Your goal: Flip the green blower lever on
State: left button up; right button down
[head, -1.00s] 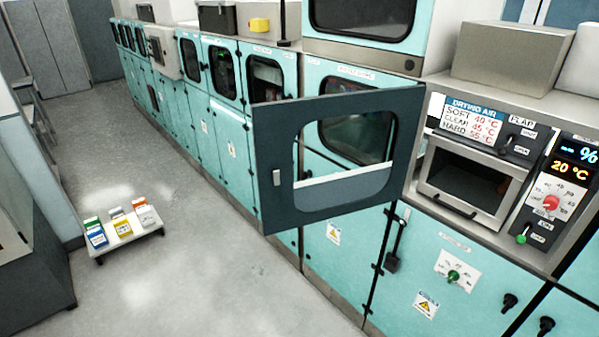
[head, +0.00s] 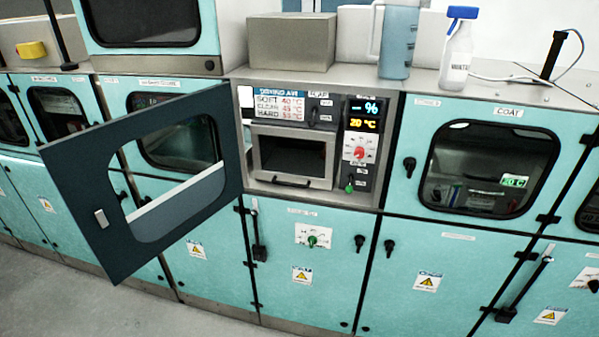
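A small green lever (head: 349,187) hangs at the bottom of the dark control panel (head: 361,143), below a red knob (head: 360,153). A second green control, a knob (head: 312,241) on a white plate, sits on the lower teal cabinet front. The labels beside both are too small to read, so I cannot tell which is the blower lever or its setting. Neither gripper is in view, and nothing touches either green control.
An open dark-framed door (head: 88,185) juts out at the left. Beside the panel is a dark recessed box (head: 290,156) with a handle. Grey floor (head: 60,300) shows at lower left.

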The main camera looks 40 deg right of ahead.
aim_at(348, 190)
jog(key=z, duration=1.55)
jog(key=i+j+u, duration=0.1)
jog(key=i+u, duration=0.2)
jog(key=u, duration=0.15)
jog(key=i+u, duration=0.3)
jog(key=u, duration=0.2)
